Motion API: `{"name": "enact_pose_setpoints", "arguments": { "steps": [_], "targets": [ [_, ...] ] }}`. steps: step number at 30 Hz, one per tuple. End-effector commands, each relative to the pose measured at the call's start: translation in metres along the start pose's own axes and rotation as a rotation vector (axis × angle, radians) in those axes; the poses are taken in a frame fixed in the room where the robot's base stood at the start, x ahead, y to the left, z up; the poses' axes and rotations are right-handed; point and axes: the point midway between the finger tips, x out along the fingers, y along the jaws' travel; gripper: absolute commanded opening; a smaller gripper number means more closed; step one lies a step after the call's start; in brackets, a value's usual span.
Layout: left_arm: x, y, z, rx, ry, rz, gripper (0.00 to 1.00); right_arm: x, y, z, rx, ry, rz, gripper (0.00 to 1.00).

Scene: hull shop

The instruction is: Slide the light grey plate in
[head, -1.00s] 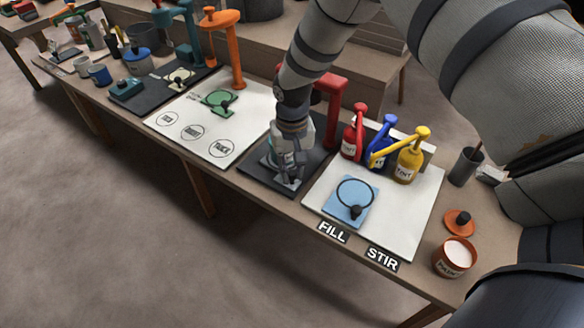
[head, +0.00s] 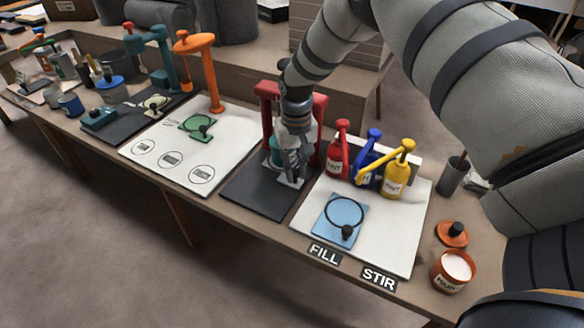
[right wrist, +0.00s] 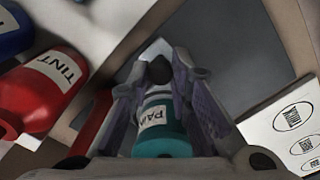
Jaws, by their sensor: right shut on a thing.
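The light grey plate (head: 290,182) lies on a dark base mat (head: 255,196), partly hidden by my right gripper (head: 294,172). In the right wrist view its pale corner (right wrist: 152,50) shows behind a dark knob (right wrist: 159,71). My right gripper (right wrist: 164,72) is shut on that knob. A teal paint can (right wrist: 163,142) shows between the fingers and appears to stand on the plate; in the head view the can (head: 276,153) is mostly hidden. A red frame (head: 319,105) stands around the plate's far side. My left gripper is not in view.
Red (head: 337,158), blue (head: 366,172) and yellow (head: 396,180) tint bottles stand close on the right. A blue plate (head: 334,228) with a ring lies in front of them. A white board (head: 215,170) is on the left. The mat's near part is clear.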

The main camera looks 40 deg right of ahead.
Motion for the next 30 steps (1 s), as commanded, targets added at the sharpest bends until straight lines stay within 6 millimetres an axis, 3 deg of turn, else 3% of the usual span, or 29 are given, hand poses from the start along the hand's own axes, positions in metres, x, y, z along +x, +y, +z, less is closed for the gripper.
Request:
{"name": "enact_pose_setpoints", "arguments": {
  "steps": [1,2,4,5,15,24,30],
  "targets": [
    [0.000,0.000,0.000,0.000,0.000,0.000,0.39,0.000,-0.001,0.000,-0.001,0.000,-0.001,0.00],
    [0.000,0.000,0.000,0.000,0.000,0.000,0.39,0.000,-0.001,0.000,-0.001,0.000,-0.001,0.21],
    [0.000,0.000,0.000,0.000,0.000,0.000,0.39,0.000,-0.001,0.000,-0.001,0.000,-0.001,0.37],
    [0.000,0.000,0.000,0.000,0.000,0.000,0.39,0.000,-0.001,0.000,-0.001,0.000,-0.001,0.39],
    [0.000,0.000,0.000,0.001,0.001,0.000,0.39,-0.007,-0.001,0.000,-0.001,0.001,-0.001,0.39],
    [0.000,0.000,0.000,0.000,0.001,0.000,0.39,-0.084,-0.001,-0.001,-0.002,0.005,-0.001,0.39],
    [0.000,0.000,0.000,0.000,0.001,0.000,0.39,-0.115,-0.001,0.000,0.000,0.000,-0.001,0.39]
  ]
}}
